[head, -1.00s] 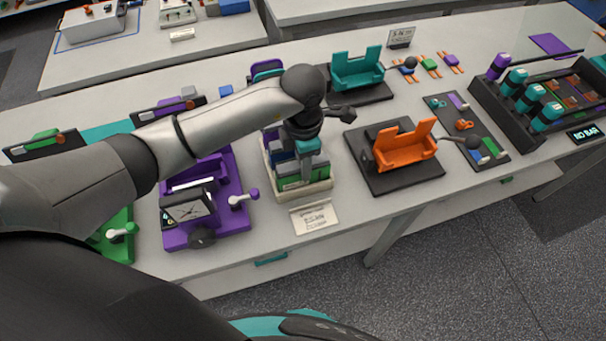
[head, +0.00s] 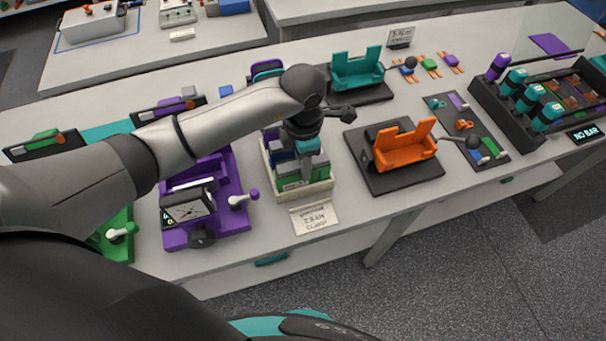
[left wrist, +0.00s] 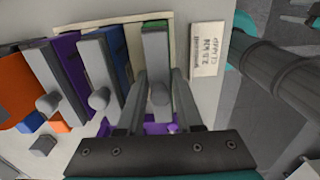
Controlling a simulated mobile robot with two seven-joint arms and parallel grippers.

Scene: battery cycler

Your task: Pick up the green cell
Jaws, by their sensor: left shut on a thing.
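My left gripper (head: 306,160) points down into a cream bin (head: 304,194) on the bench. It is shut on the green cell (head: 318,174), at the bin's front end. In the left wrist view the green cell (left wrist: 155,26) shows as a grey-topped block with a green end, and the fingers of the left gripper (left wrist: 159,90) stand on either side of it. The fingers hide part of the cell in the head view. I cannot tell whether it is clear of the bin floor. My right gripper is not in view.
Blue (left wrist: 118,55) and purple (left wrist: 68,62) cells stand beside the green one, close together. A purple machine with a lever (head: 206,215) is left of the bin, an orange cradle (head: 404,150) right of it. A label card (head: 315,218) lies in front.

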